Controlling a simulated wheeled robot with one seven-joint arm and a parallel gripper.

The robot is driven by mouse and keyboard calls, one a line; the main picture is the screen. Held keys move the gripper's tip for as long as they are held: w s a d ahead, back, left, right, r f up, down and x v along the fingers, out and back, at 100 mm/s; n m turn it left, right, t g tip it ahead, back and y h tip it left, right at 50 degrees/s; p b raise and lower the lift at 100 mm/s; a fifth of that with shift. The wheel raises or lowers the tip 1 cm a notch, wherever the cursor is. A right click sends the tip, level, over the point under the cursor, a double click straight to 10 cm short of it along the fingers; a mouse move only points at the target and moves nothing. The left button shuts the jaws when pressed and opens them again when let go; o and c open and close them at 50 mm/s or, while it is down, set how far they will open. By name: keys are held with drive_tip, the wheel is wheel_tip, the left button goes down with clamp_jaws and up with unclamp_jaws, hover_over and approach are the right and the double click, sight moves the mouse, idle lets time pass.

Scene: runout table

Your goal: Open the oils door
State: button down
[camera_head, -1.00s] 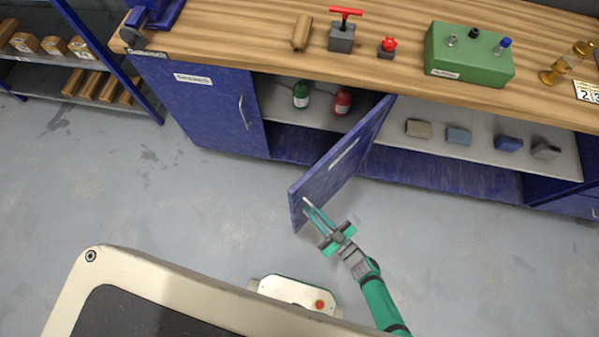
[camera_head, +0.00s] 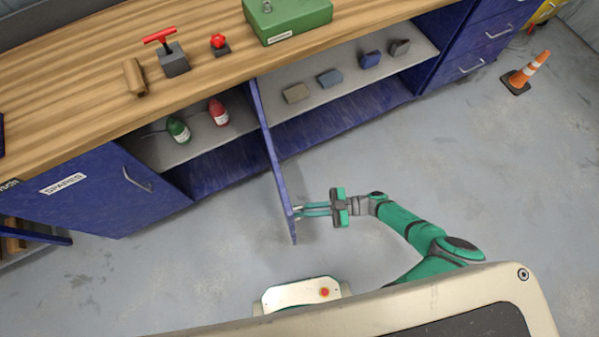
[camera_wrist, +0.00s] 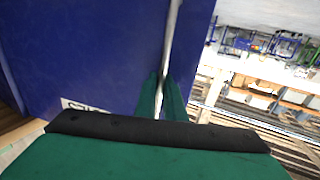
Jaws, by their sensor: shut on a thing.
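The oils door (camera_head: 271,160) is a blue panel standing swung out from the bench, seen nearly edge-on in the head view. Behind it the cabinet shows a green bottle (camera_head: 178,130) and a red bottle (camera_head: 218,112) on a pale shelf. My gripper (camera_head: 302,211) is at the door's outer end, on its right face. In the wrist view the green fingers (camera_wrist: 160,98) are shut on the door's long metal handle (camera_wrist: 170,50), with the blue door face (camera_wrist: 90,50) filling the left. A white label (camera_wrist: 84,106) on the door is partly hidden by my gripper.
The closed spares door (camera_head: 90,190) is to the left. Sanding blocks (camera_head: 330,78) lie on the open shelf to the right. The wooden worktop (camera_head: 90,80) holds a red T-handle device (camera_head: 170,55) and a green box (camera_head: 290,18). A traffic cone (camera_head: 527,75) stands far right; floor between is clear.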

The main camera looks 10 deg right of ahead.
drive_tip(key=shift+w+d, duration=0.1)
drive_tip(key=shift+d, duration=0.1)
drive_tip(key=c, duration=2.1)
unclamp_jaws()
drive_tip(key=d, duration=0.3)
drive_tip(key=s+d, duration=0.1)
drive_tip(key=d, duration=0.6)
drive_tip(key=shift+s+d, duration=0.15)
drive_tip(key=shift+d, duration=0.2)
drive_tip(key=shift+s, duration=0.1)
